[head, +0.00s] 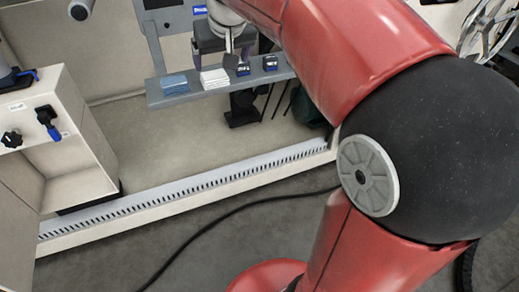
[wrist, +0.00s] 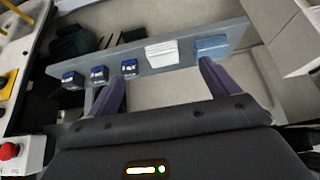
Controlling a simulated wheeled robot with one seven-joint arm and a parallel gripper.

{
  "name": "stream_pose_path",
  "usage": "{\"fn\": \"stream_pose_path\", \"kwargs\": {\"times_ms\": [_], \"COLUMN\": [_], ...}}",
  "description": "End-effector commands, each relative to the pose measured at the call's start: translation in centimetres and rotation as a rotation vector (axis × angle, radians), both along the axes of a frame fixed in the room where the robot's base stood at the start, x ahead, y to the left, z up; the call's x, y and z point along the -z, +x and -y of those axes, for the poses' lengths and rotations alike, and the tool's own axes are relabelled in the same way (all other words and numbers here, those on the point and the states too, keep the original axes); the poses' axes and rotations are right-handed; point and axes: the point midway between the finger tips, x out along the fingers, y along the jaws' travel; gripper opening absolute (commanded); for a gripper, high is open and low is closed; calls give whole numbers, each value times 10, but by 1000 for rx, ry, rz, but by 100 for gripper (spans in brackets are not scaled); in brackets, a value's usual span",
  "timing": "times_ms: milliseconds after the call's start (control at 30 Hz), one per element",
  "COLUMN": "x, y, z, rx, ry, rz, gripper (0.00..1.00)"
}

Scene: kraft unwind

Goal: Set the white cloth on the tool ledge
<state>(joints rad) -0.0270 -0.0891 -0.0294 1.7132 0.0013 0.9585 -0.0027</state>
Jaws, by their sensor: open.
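The white cloth (head: 214,79) lies folded and flat on the grey tool ledge (head: 190,97), beside a folded blue cloth (head: 174,84). In the wrist view the white cloth (wrist: 161,53) shows on the ledge (wrist: 180,64) just beyond my fingertips, between the lines of the two fingers. My gripper (wrist: 163,72) is open, with nothing between its fingers. In the head view my gripper (head: 231,60) is close to the ledge, near the white cloth. The exact gap between fingers and cloth cannot be told.
Several small blue-and-black blocks (wrist: 99,73) stand on the ledge beside the white cloth; two blocks (head: 270,63) show in the head view. A cream cabinet with black knobs (head: 55,130) stands at left. A slotted rail (head: 190,190) runs along the floor.

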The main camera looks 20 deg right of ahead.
Motion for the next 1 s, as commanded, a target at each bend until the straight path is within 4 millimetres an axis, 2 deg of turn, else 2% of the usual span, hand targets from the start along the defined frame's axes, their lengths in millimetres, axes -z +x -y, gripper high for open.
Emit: {"fn": "stream_pose_path", "kwargs": {"times_ms": [33, 200, 300, 433, 533, 667, 900, 1000], "x": [4, 40, 70, 104, 120, 128, 126, 115], "y": [-28, -126, -175, -219, -237, -245, -245, -244], "z": [0, 0, -1, -1, -1, -1, -1, -1], "rx": [0, -1, -2, -1, 0, 1, 0, 0], "ry": [1, 4, 3, -1, -2, -3, -2, -2], "rz": [-2, -26, -41, -55, -63, -67, -68, -68], "gripper": [87, 87, 87, 87, 87, 87, 87, 87]}}
